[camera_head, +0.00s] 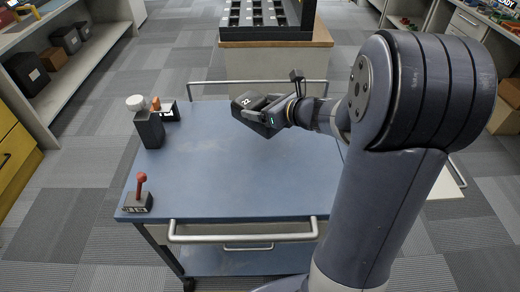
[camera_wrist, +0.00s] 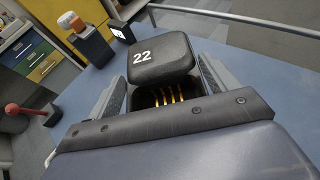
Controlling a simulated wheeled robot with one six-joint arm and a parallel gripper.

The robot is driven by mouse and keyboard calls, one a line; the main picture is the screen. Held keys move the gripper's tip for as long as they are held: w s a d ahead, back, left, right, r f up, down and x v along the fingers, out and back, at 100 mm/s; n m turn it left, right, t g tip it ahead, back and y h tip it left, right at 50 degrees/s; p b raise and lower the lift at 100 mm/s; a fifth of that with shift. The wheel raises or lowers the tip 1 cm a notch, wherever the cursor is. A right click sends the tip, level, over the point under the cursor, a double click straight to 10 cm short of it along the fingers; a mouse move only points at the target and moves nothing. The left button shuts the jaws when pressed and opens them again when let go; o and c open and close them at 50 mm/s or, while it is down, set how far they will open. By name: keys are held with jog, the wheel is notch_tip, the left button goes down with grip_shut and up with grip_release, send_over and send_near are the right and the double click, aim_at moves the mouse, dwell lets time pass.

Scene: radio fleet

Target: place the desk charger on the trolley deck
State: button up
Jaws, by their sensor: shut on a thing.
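The desk charger (camera_head: 254,112) is a dark block marked 22. My gripper (camera_head: 270,114) is shut on it, over the back right part of the blue trolley deck (camera_head: 215,165). In the wrist view the charger (camera_wrist: 160,58) sits between the two fingers of my gripper (camera_wrist: 165,88), with gold contacts in a dark recess. It looks tilted in the head view. I cannot tell whether its underside touches the deck. My arm covers the deck's right side.
A dark block with a red knob (camera_head: 138,201) is at the front left corner. The deck's middle is clear. A rail (camera_head: 215,84) runs behind.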

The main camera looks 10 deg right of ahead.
notch_tip(320, 180, down, 10)
jog(key=shift+r+b, duration=0.2)
jog(key=shift+b, duration=0.85)
jog(key=shift+f, duration=0.2)
jog(key=o, duration=1.1)
jog(key=shift+r, duration=0.2)
jog(key=v, duration=1.2)
jog(key=shift+p, duration=0.45)
